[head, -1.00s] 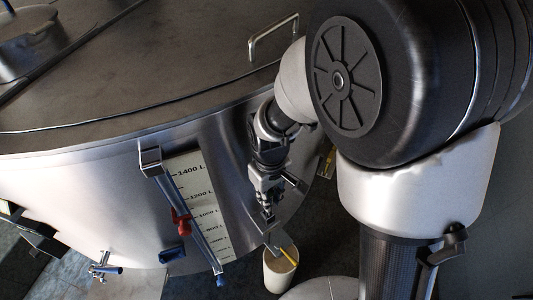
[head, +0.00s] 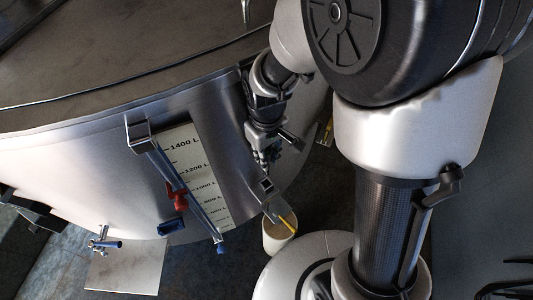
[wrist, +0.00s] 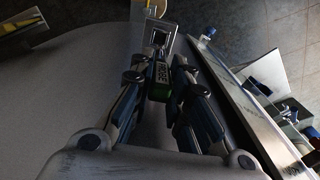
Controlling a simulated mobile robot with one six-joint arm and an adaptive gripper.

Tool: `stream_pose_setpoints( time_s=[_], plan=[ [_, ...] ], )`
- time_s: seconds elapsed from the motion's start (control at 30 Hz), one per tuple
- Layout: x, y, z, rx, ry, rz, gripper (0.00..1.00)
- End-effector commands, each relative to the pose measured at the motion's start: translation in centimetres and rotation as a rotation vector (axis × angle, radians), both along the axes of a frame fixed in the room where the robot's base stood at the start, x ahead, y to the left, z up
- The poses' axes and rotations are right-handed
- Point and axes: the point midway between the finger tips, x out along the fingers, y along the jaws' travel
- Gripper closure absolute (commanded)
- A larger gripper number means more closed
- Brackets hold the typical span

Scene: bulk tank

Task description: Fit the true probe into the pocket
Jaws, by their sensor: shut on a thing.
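My gripper (wrist: 158,84) is shut on a small dark block, the probe (wrist: 160,72), between its two fingers. The probe has a pale printed label and a green band at its near end. Beyond it in the wrist view is a square metal bracket with a dark opening, the pocket (wrist: 168,27). The probe's far end points toward the pocket; I cannot tell whether they touch. In the head view my gripper (head: 268,160) hangs beside the tank wall just above the pocket (head: 267,185). The probe is too small to make out there.
A pale cup (head: 278,236) holding a yellow stick is below the pocket. A small tap (head: 103,241) is at lower left.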

Motion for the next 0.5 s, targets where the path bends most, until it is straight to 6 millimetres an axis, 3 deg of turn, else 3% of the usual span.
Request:
stream_pose_setpoints(
  time_s=[0.5],
  plan=[
    [0.0,0.0,-4.7,-0.001,0.001,0.000,1.00]
  ],
)
